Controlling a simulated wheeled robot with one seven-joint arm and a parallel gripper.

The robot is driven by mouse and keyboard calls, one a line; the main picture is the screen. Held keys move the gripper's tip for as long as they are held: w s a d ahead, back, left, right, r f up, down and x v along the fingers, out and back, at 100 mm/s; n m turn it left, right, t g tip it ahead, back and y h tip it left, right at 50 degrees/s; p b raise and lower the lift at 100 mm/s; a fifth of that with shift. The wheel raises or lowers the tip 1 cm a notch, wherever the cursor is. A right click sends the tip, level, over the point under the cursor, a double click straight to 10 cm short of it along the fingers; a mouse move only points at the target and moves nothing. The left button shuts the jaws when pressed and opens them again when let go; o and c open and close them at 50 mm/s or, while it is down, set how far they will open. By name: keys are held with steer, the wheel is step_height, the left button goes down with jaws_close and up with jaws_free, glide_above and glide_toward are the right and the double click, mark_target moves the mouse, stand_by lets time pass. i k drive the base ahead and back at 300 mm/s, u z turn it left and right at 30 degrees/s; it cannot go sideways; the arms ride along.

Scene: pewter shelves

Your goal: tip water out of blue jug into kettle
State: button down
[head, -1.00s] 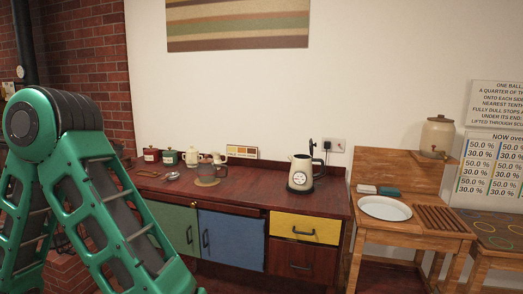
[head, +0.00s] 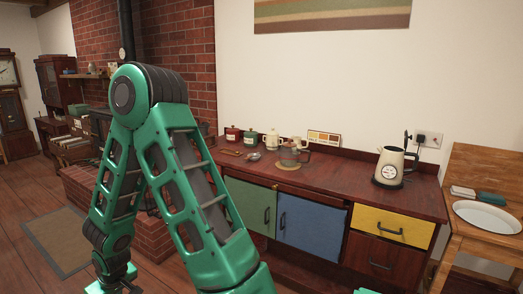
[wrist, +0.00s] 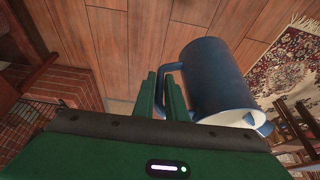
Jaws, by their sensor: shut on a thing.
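The blue jug (wrist: 215,78) shows in the wrist view, hanging over the wooden floor with its pale inside and spout toward the lower right of the picture. My gripper (wrist: 172,92) is shut on the jug's handle. The jug is out of sight in the head view, and I cannot see any water in it. The cream kettle (head: 391,167) with a round dial stands upright on the dark red counter in the head view, near the counter's right end. My gripper is well apart from the kettle.
The counter (head: 340,188) also holds several canisters (head: 250,137), a glass pot (head: 290,157) and a small metal bowl (head: 254,156). A wooden stand with a white basin (head: 490,216) is at the right. A brick hearth is behind my arm. Open floor lies at the left.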

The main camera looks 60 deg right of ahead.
mark_target(390, 171)
steer(key=i, duration=1.4)
steer(key=z, duration=2.9)
steer(key=k, duration=0.15)
steer(key=z, duration=0.25)
